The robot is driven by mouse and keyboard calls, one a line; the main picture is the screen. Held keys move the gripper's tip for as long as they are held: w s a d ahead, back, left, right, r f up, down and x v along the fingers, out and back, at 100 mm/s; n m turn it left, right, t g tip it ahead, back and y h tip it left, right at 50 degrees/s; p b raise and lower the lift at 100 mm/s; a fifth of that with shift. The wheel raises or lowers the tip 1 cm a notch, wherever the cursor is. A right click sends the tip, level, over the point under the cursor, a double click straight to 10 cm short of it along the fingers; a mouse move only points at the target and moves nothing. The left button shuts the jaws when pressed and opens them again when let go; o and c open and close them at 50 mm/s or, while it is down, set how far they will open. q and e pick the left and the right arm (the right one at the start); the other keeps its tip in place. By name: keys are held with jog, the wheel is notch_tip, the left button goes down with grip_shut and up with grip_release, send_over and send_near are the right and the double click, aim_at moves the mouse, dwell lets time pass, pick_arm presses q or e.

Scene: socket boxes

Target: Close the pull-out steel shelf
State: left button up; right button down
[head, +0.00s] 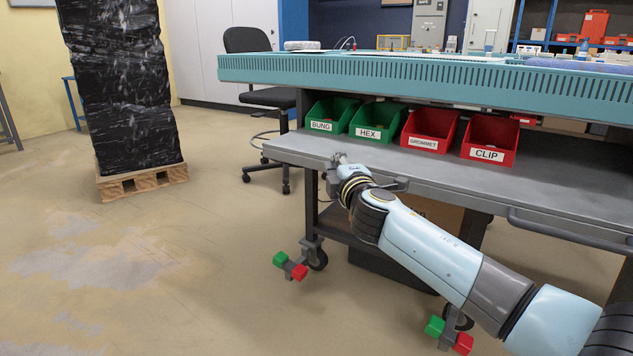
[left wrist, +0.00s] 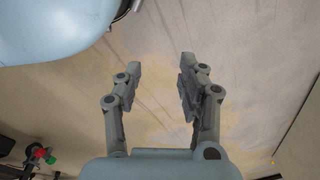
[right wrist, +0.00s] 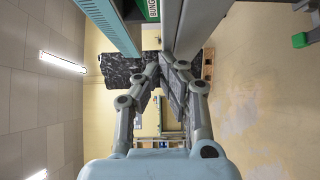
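The pull-out steel shelf (head: 330,148) is a grey slab under the teal bench top in the head view. It sticks out toward me, with bins on it and a bar handle (head: 560,230) along its front edge. My right gripper (head: 338,159) is at the shelf's front left corner. In the right wrist view my right gripper (right wrist: 161,68) has its fingertips together, with the grey shelf (right wrist: 200,25) just beyond them. Whether they touch it is unclear. My left gripper (left wrist: 160,78) is open and empty over the floor in the left wrist view, and outside the head view.
Two green bins, BUNG (head: 331,112) and HEX (head: 370,117), and two red bins, GROMMET (head: 430,128) and CLIP (head: 490,138), stand on the shelf. The teal bench top (head: 420,82) overhangs them. A chair (head: 262,95) and a wrapped pallet (head: 120,90) stand left. The floor is clear front left.

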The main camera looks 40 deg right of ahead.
aim_at(372, 140)
jog(key=w+d+b, duration=0.1)
jog(key=w+d, duration=0.1)
jog(key=d, duration=0.3)
jog(key=w+d+b, duration=0.2)
jog(key=d, duration=0.4)
jog(key=w+d+b, duration=0.2)
jog(key=d, duration=0.3)
jog(key=shift+w+d+f, duration=0.2)
jog(key=shift+w+d, duration=0.05)
jog(key=shift+w, duration=0.15)
jog(key=shift+w+d+b, duration=0.2)
jog(key=shift+d+b, duration=0.15)
jog(key=shift+d, duration=0.2)
pick_arm(q)
jog(key=w+d+r+t, duration=0.2)
jog(key=w+d+r, duration=0.1)
jog(key=w+r, duration=0.2)
notch_tip(372, 140, up, 2)
jog(key=shift+r+h, duration=0.15)
jog(key=shift+h, duration=0.15)
pick_arm(e)
jog(key=shift+w+d+r, duration=0.15)
jog(key=shift+r, duration=0.05)
jog(key=shift+r, duration=0.1)
pick_arm(q)
jog(key=shift+a, duration=0.15)
